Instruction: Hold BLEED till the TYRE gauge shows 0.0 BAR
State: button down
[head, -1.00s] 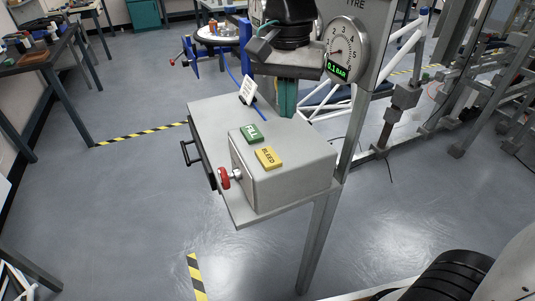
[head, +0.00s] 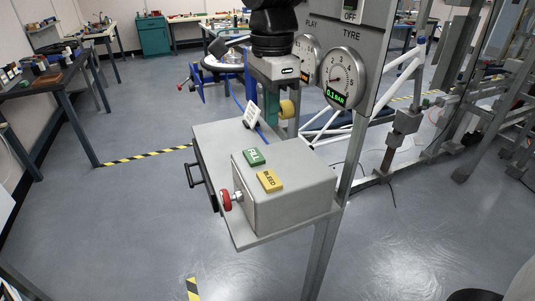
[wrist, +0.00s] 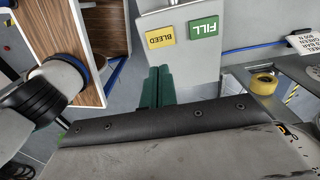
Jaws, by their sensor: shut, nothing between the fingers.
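The yellow BLEED button (head: 269,181) sits on top of a grey box (head: 300,190), beside the green FILL button (head: 253,157). The TYRE gauge (head: 343,76) has a green display reading 0.1 BAR. My gripper (head: 271,118) points down with its teal fingers closed and empty, beyond the buttons in the head view. In the wrist view my gripper (wrist: 158,68) shows near the BLEED button (wrist: 160,38) and the FILL button (wrist: 203,27). The fingers appear apart from both, and neither button is covered.
A red knob (head: 225,200) sticks out of the box's side. A white card (head: 254,117) stands behind the buttons. The PLAY gauge (head: 305,58) is partly hidden. A yellow roll (head: 287,109) shows beside my fingers. Open floor (head: 110,220) lies to the left.

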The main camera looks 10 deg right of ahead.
aim_at(272, 180)
notch_tip(272, 180, down, 14)
jog(key=shift+r, duration=0.1)
dwell(0.4)
jog(key=shift+s+d+f, duration=0.1)
jog(key=shift+s+f, duration=0.05)
jog(key=shift+f, duration=0.85)
notch_tip(272, 180, up, 15)
jog(key=shift+w+f, duration=0.15)
jog(key=shift+w, duration=0.05)
dwell(0.5)
